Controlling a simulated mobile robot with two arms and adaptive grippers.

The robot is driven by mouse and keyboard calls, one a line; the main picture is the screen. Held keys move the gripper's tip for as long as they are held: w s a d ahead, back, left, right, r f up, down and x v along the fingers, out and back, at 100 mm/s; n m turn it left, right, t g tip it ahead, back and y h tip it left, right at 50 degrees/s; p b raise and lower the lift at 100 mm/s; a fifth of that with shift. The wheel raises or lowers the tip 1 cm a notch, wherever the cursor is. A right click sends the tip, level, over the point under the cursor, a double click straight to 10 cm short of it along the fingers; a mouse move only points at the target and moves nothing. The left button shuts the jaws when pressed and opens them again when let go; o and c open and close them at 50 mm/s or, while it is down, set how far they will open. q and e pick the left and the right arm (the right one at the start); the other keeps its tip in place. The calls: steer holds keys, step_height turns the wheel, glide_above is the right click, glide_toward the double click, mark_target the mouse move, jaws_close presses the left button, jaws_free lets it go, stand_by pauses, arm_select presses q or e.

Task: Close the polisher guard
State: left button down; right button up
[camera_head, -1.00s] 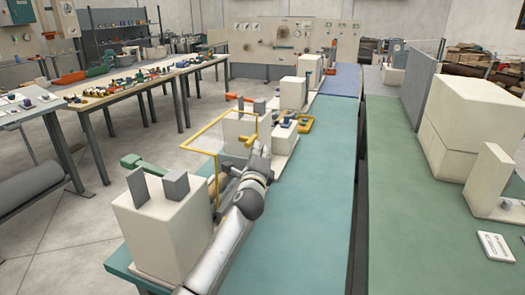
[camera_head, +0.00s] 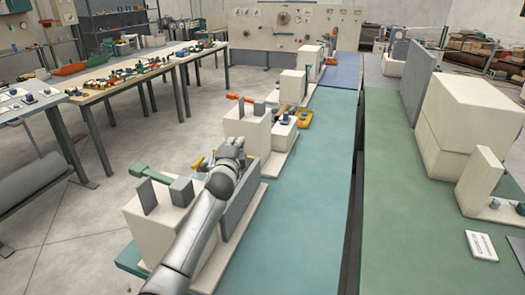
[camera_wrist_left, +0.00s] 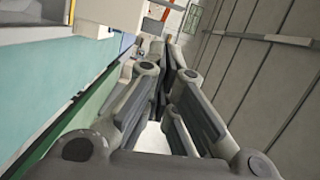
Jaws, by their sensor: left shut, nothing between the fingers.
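The polisher is a cream machine block (camera_head: 150,225) with grey upright plates on top, at the near left of the teal bench. Only small yellow parts (camera_head: 198,163) that look like the guard show beside my left gripper (camera_head: 232,148) in the head view. Most of the guard is hidden or not distinguishable, so its exact angle cannot be told. My left arm reaches across the machine. In the left wrist view, the fingers of my left gripper (camera_wrist_left: 168,45) come together with nothing visible between them. My right gripper is out of view.
A dark grey panel (camera_head: 243,205) stands right of my left arm. Another cream machine (camera_head: 247,128) and an orange-yellow tray (camera_head: 304,118) lie beyond. The bench's right part (camera_head: 315,180) is clear. A green handle (camera_head: 150,174) sticks out left.

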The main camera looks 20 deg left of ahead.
arm_select(q)
steer(key=shift+a+n+p, duration=0.3)
steer(key=shift+a+n, duration=0.1)
steer(key=shift+a, duration=0.2)
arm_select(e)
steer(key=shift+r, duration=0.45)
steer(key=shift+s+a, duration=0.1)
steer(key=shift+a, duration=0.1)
